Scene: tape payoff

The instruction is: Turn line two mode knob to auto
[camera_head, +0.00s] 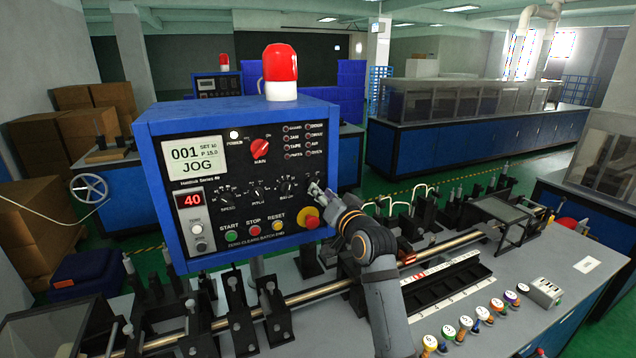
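The blue control box (240,113) faces me with a black panel; its screen (191,158) reads "001" and "JOG". A row of small black knobs crosses the panel: a left one (227,196), a middle one (257,190) and a right one (287,187). Their small labels and pointers are too fine to read surely, so I cannot tell which is the mode knob. My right gripper (317,190) is at the panel's right edge, right of the right knob and above the red emergency button (312,222). Its finger opening is unclear. My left gripper is not in view.
A metal rod (325,290) and black brackets fill the bench below. A second control box (217,85) stands behind.

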